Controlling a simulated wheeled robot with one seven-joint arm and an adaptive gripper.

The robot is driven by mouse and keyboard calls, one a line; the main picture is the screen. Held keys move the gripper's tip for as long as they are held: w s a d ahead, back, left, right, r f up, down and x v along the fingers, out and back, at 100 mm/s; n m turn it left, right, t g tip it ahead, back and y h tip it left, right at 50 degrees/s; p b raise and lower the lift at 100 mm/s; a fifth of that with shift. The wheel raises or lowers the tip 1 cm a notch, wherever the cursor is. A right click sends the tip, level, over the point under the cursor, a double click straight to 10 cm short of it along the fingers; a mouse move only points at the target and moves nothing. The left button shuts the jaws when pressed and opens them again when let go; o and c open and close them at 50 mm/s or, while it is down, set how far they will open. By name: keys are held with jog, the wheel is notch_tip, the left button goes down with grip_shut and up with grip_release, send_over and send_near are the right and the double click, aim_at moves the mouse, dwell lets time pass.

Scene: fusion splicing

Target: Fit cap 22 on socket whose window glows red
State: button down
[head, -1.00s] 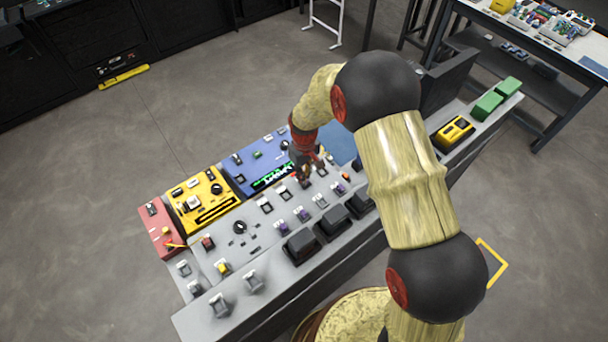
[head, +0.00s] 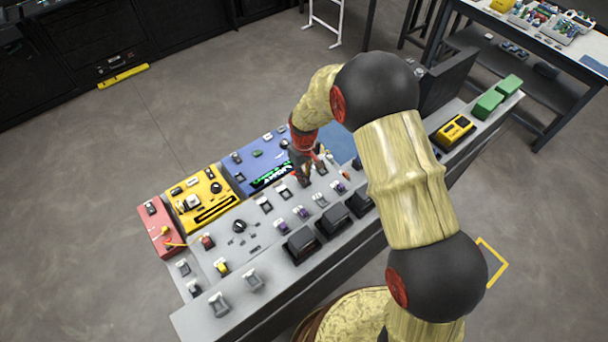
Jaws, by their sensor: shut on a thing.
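My gripper (head: 306,182) is low over the far side of the grey panel (head: 225,248), fingers pointing down. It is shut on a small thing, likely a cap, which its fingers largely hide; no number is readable. Small grey sockets stand in rows on the panel, among them one left of my gripper (head: 284,193), one farther left (head: 265,205) and one nearer the front (head: 320,199). Some positions carry purple pieces (head: 301,212), one a red piece (head: 207,242) and one a yellow piece (head: 222,267). I cannot make out which window glows red.
Black boxes (head: 300,243) line the panel's front side. Blue (head: 245,174), yellow (head: 180,217) and red (head: 155,238) modules stand along the back left. A yellow device (head: 454,130) and green blocks (head: 487,106) sit at the right end. My arm hides part of the panel.

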jog(key=c, duration=1.9)
grip_release()
jog(key=shift+o, duration=0.5)
jog(key=shift+r, duration=0.1)
notch_tip(320, 180, up, 12)
